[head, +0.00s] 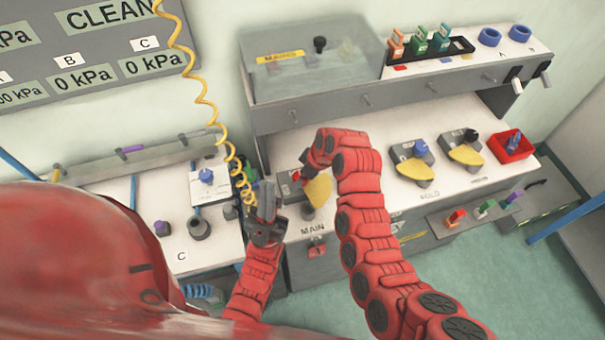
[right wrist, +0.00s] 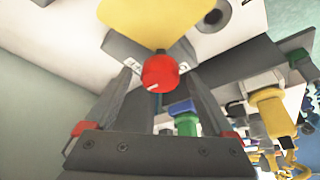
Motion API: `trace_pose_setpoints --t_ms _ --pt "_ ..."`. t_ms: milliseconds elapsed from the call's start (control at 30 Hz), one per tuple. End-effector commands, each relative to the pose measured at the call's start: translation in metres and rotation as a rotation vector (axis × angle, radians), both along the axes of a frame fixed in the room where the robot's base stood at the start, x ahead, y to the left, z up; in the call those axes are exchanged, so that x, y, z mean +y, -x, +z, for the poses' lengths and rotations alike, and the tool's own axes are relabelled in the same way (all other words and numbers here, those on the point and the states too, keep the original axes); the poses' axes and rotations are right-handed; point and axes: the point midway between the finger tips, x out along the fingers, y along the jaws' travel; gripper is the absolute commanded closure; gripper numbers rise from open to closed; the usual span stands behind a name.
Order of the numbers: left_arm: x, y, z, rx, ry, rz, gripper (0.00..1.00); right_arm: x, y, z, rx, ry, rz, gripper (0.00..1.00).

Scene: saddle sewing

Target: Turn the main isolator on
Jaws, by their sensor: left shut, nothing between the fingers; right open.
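The main isolator is a grey block with a red round knob (right wrist: 160,72) bearing a white pointer mark, beside a yellow plate (right wrist: 150,20). In the head view its yellow plate (head: 318,190) stands behind the MAIN label, and my right arm partly covers the unit. My right gripper (right wrist: 159,84) is open, with the knob showing between its fingertips; I cannot tell whether either finger touches it. My left gripper (head: 267,203) is shut and empty, left of the isolator, near the yellow coiled hose (head: 209,105).
Two similar units with yellow plates, one with a blue knob (head: 420,148) and one with a black knob (head: 471,135), stand to the right. A red bin (head: 511,147) is at the far right. A clear cover (head: 315,65) and a shelf edge (head: 370,98) rise behind.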

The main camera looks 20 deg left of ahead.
Motion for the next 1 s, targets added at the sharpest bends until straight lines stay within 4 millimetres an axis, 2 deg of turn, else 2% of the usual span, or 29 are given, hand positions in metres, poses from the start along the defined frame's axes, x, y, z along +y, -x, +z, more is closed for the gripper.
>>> trace_pose_setpoints --t_ms 67,500,567,867,1000 --pt "0.0000 0.0000 -0.0001 0.000 0.000 0.000 1.00 0.0000 0.0000 0.0000 0.000 0.000 0.000 0.12" --pt "0.0000 0.0000 -0.0001 0.000 0.000 0.000 1.00 0.0000 -0.0001 0.0002 -0.001 0.000 0.000 0.91" --pt "0.0000 0.0000 -0.0001 0.000 0.000 0.000 1.00 0.0000 -0.0001 0.0002 -0.001 0.000 0.000 1.00" --pt "0.0000 0.0000 -0.0006 0.000 0.000 0.000 1.00 0.0004 -0.0002 0.0000 -0.001 0.000 0.000 1.00" --pt "0.0000 0.0000 -0.0063 0.000 0.000 0.000 1.00 0.0066 -0.0005 -0.0016 -0.003 -0.001 -0.002 1.00"
